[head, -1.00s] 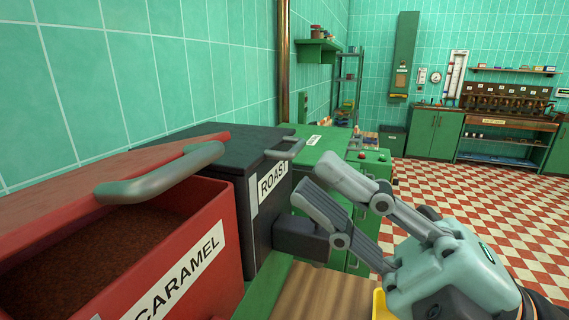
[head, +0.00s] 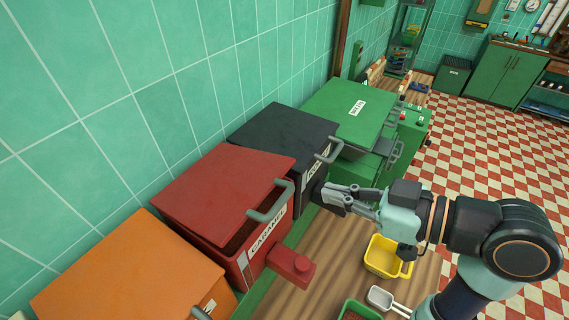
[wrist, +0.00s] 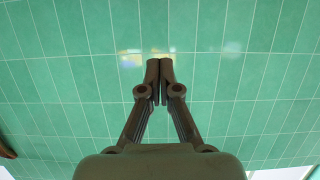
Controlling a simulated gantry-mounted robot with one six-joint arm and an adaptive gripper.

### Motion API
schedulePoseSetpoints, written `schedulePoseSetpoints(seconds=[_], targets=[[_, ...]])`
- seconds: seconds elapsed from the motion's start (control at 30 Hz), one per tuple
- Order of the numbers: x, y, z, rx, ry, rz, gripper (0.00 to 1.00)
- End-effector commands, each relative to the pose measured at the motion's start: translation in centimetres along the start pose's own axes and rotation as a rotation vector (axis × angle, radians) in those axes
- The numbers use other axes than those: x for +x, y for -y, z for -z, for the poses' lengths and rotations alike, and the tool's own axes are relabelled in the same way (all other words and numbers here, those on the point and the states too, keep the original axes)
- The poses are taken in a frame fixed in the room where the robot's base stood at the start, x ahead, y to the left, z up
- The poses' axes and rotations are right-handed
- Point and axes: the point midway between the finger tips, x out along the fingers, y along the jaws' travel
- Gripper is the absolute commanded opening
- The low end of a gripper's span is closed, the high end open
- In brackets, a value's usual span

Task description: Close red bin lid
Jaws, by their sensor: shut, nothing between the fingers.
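The red bin (head: 215,232), labelled CARAMEL, stands against the wall in the head view. Its red lid (head: 222,190) is tilted up a little at the front, and brown contents show in the gap under it. A grey handle (head: 272,203) sits on the lid's front edge. My gripper (head: 330,193) is shut and empty, to the right of the red bin, close to the front of the black bin and apart from the lid. The shut fingers also show in the wrist view (wrist: 160,65), facing the tiled wall; the bin is not in that view.
A black bin (head: 283,138) and a green bin (head: 352,108) stand beyond the red one; an orange bin (head: 130,272) stands nearer. A red block-like spout (head: 291,268) juts from the red bin. On the wooden counter (head: 325,245) are a yellow container (head: 384,262) and a metal scoop (head: 381,298).

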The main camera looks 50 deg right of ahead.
Motion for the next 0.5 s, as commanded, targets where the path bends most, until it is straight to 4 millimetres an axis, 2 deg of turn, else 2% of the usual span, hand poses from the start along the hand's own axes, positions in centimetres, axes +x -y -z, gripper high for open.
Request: schedulePoseSetpoints(seconds=[0.27,0.37,0.5], targets=[[0.7,0.1,-0.2,0.024,0.012,0.006,0.00],[2.2,0.1,-0.2,0.023,0.012,0.009,0.00],[5.1,0.2,-0.2,0.022,0.012,0.009,0.00]])
